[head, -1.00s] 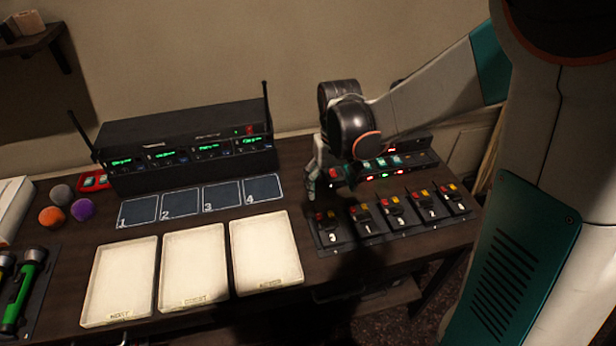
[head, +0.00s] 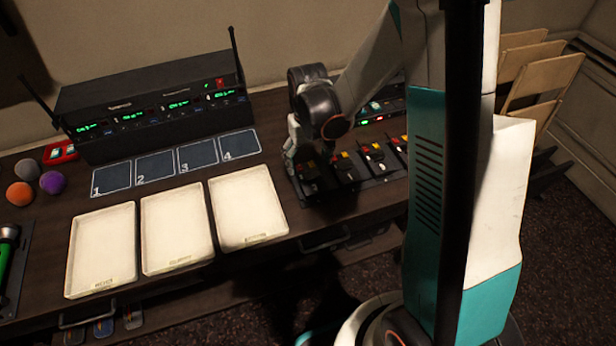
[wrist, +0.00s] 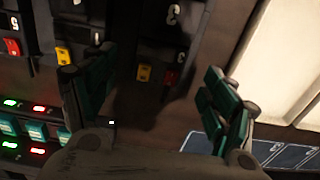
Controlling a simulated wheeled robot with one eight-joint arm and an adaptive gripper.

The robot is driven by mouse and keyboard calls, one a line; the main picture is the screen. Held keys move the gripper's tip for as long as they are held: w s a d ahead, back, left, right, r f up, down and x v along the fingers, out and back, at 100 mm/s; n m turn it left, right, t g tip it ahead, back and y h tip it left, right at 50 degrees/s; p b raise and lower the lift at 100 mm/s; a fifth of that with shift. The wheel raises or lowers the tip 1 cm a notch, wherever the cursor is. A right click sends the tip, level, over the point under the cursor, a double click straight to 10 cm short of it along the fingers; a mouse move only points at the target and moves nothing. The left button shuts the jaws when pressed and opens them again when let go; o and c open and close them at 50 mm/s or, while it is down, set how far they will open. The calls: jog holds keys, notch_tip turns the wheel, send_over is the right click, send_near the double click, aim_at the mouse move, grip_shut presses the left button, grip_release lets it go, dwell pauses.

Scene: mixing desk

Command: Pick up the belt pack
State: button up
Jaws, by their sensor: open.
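Several black belt packs with red and yellow marks stand in a row on the right part of the desk. The leftmost belt pack (head: 312,182) is partly covered by my gripper (head: 300,163) in the head view. In the wrist view this belt pack (wrist: 163,52), with a digit that looks like 3, lies beyond the gap between my teal fingers. My gripper (wrist: 158,98) is open and empty there. I cannot tell its height above the pack. Another belt pack (wrist: 82,52), marked 1, is just beyond the left finger.
A lit charger strip (head: 368,117) lies behind the packs. Three cream trays (head: 248,207) and numbered blue squares (head: 197,154) are left of them. A black receiver rack (head: 150,105) with antennas stands at the back. Coloured balls (head: 52,182) lie far left. Folding chairs (head: 540,75) stand at right.

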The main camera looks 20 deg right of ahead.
aim_at(308, 173)
notch_tip(308, 173, down, 4)
jog(key=shift+s+f+b, duration=0.15)
jog(key=shift+f+b, duration=0.1)
jog(key=shift+b, duration=0.7)
jog(key=c, duration=1.2)
jog(key=shift+r, duration=0.2)
